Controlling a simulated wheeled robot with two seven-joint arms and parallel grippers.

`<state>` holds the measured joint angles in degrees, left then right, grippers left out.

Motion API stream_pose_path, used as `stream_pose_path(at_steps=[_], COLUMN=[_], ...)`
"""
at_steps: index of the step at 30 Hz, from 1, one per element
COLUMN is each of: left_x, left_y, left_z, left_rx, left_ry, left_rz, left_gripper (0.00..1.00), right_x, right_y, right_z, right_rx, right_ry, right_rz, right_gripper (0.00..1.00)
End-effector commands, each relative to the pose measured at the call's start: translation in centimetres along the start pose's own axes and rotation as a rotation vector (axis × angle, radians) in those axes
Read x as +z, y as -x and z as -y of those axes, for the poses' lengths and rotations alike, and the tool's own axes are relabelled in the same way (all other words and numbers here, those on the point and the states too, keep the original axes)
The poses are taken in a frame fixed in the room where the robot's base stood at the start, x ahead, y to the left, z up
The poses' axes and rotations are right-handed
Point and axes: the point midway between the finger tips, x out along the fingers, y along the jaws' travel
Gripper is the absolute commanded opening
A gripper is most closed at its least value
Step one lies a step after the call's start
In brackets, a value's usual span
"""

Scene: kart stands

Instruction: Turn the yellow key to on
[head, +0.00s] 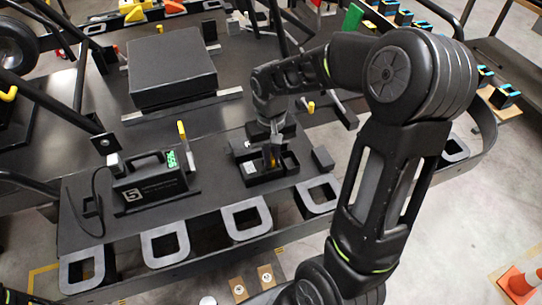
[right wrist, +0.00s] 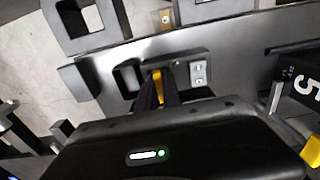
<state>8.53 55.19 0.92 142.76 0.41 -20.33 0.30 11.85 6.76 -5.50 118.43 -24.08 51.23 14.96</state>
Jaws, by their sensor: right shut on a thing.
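The yellow key (right wrist: 157,84) shows between the fingers of my right gripper (right wrist: 158,92) in the right wrist view. It sits at a low black switch box (right wrist: 184,60), which has a recess on one side and a pale plate on the other. My right gripper (head: 272,156) also shows in the head view, pointing down onto this box (head: 262,180) and shut on the key. In the head view the gripper hides the key. I cannot tell whether the key stands at on or off. My left gripper is not in view.
A black device with a green display (head: 171,159) and a cable stands left of the box. A yellow-tipped upright lever (head: 183,131) is beside it. A dark block (head: 323,159) is just right of the box. Open grey loops (head: 246,217) line the front edge.

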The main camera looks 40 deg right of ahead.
Motion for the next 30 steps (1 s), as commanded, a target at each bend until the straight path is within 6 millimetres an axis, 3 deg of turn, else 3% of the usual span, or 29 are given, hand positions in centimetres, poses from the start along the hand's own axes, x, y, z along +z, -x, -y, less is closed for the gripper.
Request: stream_pose_path(at_steps=[5,15,26,30], left_x=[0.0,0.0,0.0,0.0], left_y=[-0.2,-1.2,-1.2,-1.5], left_z=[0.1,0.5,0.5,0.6], left_rx=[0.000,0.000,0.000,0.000], left_ry=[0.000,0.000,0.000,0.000], left_rz=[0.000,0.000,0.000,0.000], left_gripper=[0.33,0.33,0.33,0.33], right_x=[0.0,-0.1,-0.1,-0.1], right_y=[-0.1,-0.1,0.0,-0.1], right_z=[0.0,0.2,0.2,0.2], right_rx=[0.000,0.000,0.000,0.000], right_ry=[-0.047,-0.490,-0.536,-0.651], right_rz=[-0.001,0.000,0.001,0.000], right_gripper=[0.00,0.00,0.00,0.00])
